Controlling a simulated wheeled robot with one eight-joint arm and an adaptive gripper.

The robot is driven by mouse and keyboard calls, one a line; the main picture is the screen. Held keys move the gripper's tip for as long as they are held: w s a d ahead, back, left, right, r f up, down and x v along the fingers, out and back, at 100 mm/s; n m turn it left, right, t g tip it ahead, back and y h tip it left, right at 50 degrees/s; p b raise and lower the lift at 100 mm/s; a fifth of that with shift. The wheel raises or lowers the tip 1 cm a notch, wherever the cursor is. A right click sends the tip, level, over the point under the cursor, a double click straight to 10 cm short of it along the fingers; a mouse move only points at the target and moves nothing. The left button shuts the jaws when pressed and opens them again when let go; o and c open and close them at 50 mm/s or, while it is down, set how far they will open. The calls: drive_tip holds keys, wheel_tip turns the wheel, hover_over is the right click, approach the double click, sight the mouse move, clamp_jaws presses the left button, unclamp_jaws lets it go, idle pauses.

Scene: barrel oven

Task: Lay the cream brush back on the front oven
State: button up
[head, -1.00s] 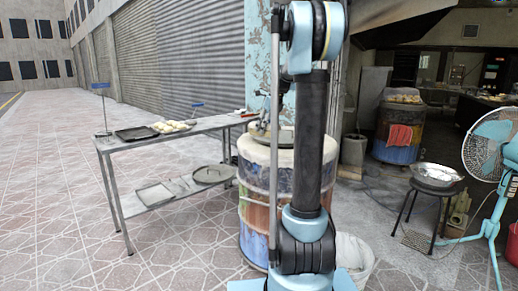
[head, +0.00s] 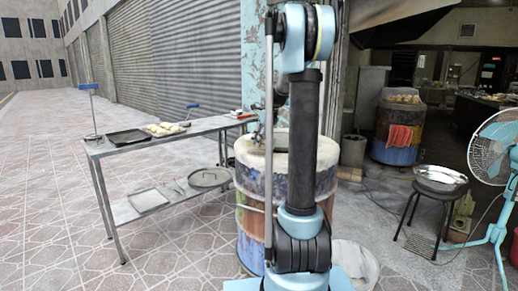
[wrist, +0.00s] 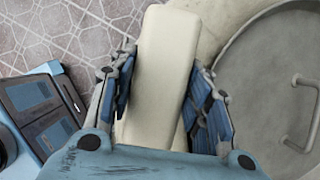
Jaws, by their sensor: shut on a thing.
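The cream brush (wrist: 160,75) is a long pale block in the wrist view, lying lengthwise between the two fingers of my gripper (wrist: 162,65). The fingers are shut on its sides. The front oven (head: 253,190) is a painted barrel with a cream top, partly hidden behind my arm in the head view. My gripper is near the oven's top there, mostly hidden by my arm, and the brush cannot be made out. In the wrist view a cream surface (wrist: 215,18) and a round grey lid (wrist: 262,85) with a handle lie below and right of the brush.
A metal table (head: 105,147) with trays and dough stands left of the oven. A second barrel oven (head: 397,153) with a red cloth is farther back right. A stool (head: 428,195) with a metal bowl and a blue fan (head: 497,150) stand right. Open paving lies at left.

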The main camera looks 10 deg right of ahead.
drive_tip(key=shift+f, duration=1.75)
drive_tip(key=o, duration=1.4)
drive_tip(key=shift+r, duration=0.1)
drive_tip(key=v, duration=1.2)
drive_tip(key=shift+s, duration=0.1)
drive_tip(key=s+a+f+n+h, duration=0.1)
drive_tip(key=s+f+n, duration=0.1)
drive_tip(key=s+n, duration=0.35)
drive_tip(key=s+a+f+n, duration=0.2)
drive_tip(key=s+n, duration=0.1)
drive_tip(key=s, duration=0.6)
drive_tip(key=s+a+f+n+h, duration=0.1)
drive_tip(key=s+f+n, duration=0.25)
drive_tip(key=s, duration=0.45)
drive_tip(key=s+f+n+h, duration=0.1)
drive_tip(key=s+f+n, duration=1.2)
drive_tip(key=s, duration=0.6)
wheel_tip(320, 180, down, 2)
drive_tip(key=shift+d+f+h, duration=0.15)
drive_tip(key=shift+d+h, duration=0.1)
drive_tip(key=shift+h, duration=0.05)
